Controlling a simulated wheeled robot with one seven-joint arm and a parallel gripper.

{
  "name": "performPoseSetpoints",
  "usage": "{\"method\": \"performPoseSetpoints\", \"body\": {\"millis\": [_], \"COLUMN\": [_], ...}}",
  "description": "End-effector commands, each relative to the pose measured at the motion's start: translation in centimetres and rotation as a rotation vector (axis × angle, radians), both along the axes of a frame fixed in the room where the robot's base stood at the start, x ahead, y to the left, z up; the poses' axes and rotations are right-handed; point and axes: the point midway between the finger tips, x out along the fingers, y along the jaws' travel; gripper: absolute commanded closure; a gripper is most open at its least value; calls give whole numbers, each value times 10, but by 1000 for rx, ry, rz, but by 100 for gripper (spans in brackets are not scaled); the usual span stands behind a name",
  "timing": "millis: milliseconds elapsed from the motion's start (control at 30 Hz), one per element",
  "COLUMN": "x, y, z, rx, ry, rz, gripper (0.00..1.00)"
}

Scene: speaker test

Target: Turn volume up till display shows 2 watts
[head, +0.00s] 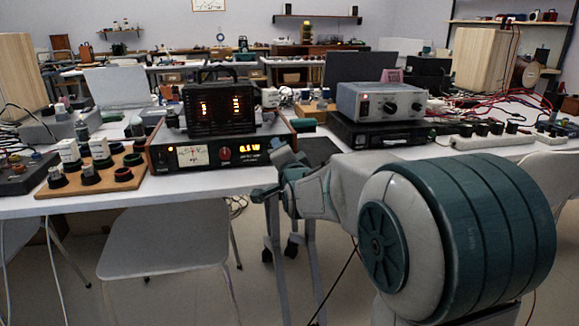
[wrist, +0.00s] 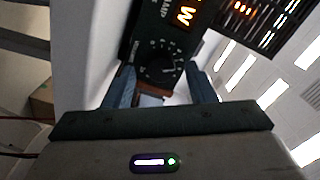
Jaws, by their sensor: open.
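The black amplifier (head: 212,177) stands at the table's front edge in the head view. Its lit orange display (head: 232,145) seems to read 0.5 W, though the digits are small. A black round knob with pale marks (wrist: 160,68) shows in the wrist view beside the display's lit W (wrist: 183,16). My gripper (head: 268,172) is at the amplifier's right front corner and hides that knob in the head view. In the wrist view my gripper (wrist: 160,82) is open, one finger on each side of the knob. I cannot tell whether they touch it.
The amplifier front also has a needle meter (head: 193,155) and a red knob (head: 225,153). A wooden board with knobs (head: 90,178) lies left. A grey instrument (head: 380,101) stands right on a black box (head: 376,133). A chair (head: 163,243) is below the table.

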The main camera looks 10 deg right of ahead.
Motion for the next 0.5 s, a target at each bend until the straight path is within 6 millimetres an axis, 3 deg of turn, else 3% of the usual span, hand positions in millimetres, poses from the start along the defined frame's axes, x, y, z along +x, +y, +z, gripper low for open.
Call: {"method": "performPoseSetpoints", "body": {"millis": [500], "x": [-102], "y": [0], "z": [3], "rx": [0], "ry": [-1], "rz": [0], "gripper": [50]}}
